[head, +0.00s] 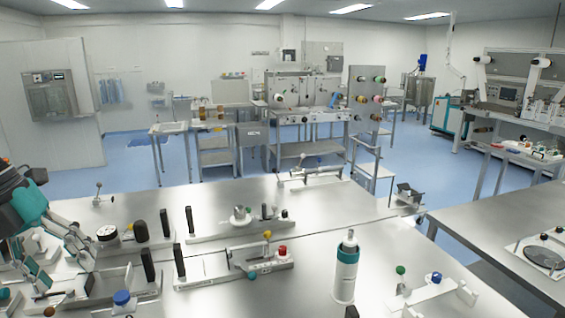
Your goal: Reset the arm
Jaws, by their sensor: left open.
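My left arm comes in from the left edge, with teal and dark parts. My left gripper (64,268) is open over the left end of the steel table (310,225). No object shows between its fingers. It hangs beside a metal fixture with black upright posts (148,264), and I cannot tell whether it touches it. My right gripper is not in view.
Another steel table (495,225) is at right. Blue floor (230,172) lies beyond.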

